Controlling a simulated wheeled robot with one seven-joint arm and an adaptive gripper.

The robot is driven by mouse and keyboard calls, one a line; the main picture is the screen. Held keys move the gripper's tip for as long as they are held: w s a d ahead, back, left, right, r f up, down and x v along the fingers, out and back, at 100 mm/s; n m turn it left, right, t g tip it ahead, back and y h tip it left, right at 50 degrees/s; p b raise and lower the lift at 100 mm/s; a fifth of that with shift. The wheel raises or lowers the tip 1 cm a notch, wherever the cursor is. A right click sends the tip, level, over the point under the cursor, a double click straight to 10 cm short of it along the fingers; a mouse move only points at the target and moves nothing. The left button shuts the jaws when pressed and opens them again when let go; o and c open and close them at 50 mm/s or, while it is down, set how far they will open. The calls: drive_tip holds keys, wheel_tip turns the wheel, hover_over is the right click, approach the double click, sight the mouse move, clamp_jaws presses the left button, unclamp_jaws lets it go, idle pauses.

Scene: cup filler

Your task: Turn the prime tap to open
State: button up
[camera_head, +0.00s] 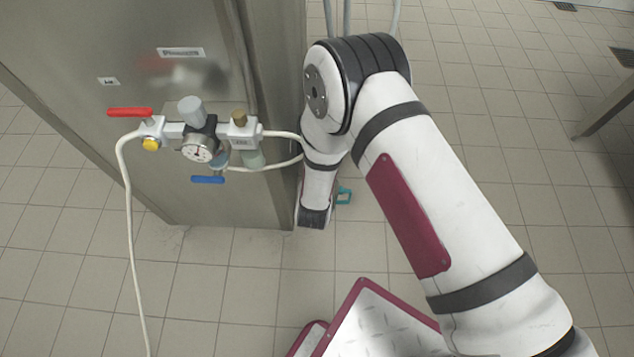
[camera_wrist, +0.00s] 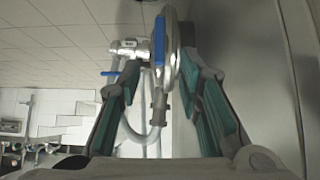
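My gripper (camera_wrist: 159,68) is open in the wrist view, its two teal-padded fingers apart on either side of the picture. Between the fingertips, a round metal fitting carries an upright blue lever (camera_wrist: 159,41). A white valve (camera_wrist: 126,50) with a smaller, level blue lever (camera_wrist: 110,73) shows left of it. I cannot tell which lever is the prime tap, or whether a fingertip touches either. In the head view my arm covers most of the gripper; only a small teal part (camera_head: 344,196) shows beside the cabinet's right edge.
A steel cabinet (camera_head: 90,50) bears a valve block with a red lever (camera_head: 130,112), a gauge (camera_head: 198,149) and a blue lever (camera_head: 208,180). A white hose (camera_head: 128,230) hangs to the floor. A table (camera_head: 607,105) stands at far right. Tiled floor between is open.

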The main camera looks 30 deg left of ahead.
drive_tip(key=v, duration=0.3)
drive_tip(key=shift+s+d+r, duration=0.1)
drive_tip(key=shift+s+r, duration=0.05)
idle(0.5)
